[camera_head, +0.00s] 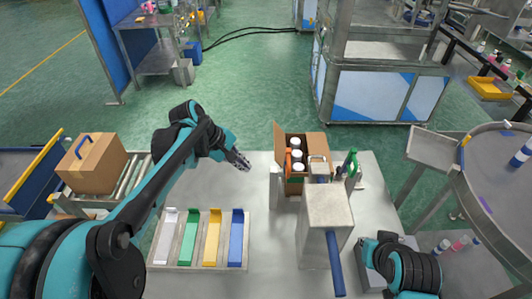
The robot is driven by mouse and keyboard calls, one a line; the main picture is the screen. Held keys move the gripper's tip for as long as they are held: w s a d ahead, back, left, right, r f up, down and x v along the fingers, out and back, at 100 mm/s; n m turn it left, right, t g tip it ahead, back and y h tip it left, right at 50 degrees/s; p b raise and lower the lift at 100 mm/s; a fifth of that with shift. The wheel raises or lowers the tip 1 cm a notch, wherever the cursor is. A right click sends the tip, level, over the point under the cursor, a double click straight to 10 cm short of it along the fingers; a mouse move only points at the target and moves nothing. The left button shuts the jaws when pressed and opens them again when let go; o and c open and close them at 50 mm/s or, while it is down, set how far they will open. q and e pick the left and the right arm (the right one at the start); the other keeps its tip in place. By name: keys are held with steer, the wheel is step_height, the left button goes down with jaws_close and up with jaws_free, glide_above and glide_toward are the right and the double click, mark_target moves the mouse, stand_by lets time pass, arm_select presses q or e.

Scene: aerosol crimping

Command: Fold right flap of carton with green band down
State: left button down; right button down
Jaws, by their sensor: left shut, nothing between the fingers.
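The open carton (294,186) stands on the grey table near its back middle, with white-capped cans and an orange item inside. A brown flap (279,146) stands up on its left side, and a brown panel rises at the back. A bit of green shows low on its front. The right flap cannot be made out, as a metal part of the bench machine (328,205) covers that side. My left gripper (243,161) is shut and empty, above the table to the left of the carton and apart from it. My right arm is at the lower right; its fingers are not visible.
A tray with white, green, yellow and blue bins (187,238) lies front left. The machine's blue lever (335,264) points toward me. Green bottles (351,160) stand right of the carton. A closed brown box (92,163) sits on rollers at left. Table between bins and carton is clear.

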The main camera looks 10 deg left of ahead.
arm_select(q)
steer(key=w+a+f+n+g+h+p, duration=0.1)
steer(key=w+a+f+n+h, duration=0.1)
steer(key=w+a+f+n, duration=0.3)
steer(key=w+a+n+h+p, duration=0.1)
steer(key=w+n+h, duration=0.2)
steer(key=w, duration=0.3)
steer(key=w+d+f+b, duration=0.1)
steer(key=d+f, duration=0.3)
steer(key=d, duration=0.6)
steer(key=shift+w+b, duration=0.4)
steer(key=shift+w, duration=0.25)
steer(key=shift+d, duration=0.15)
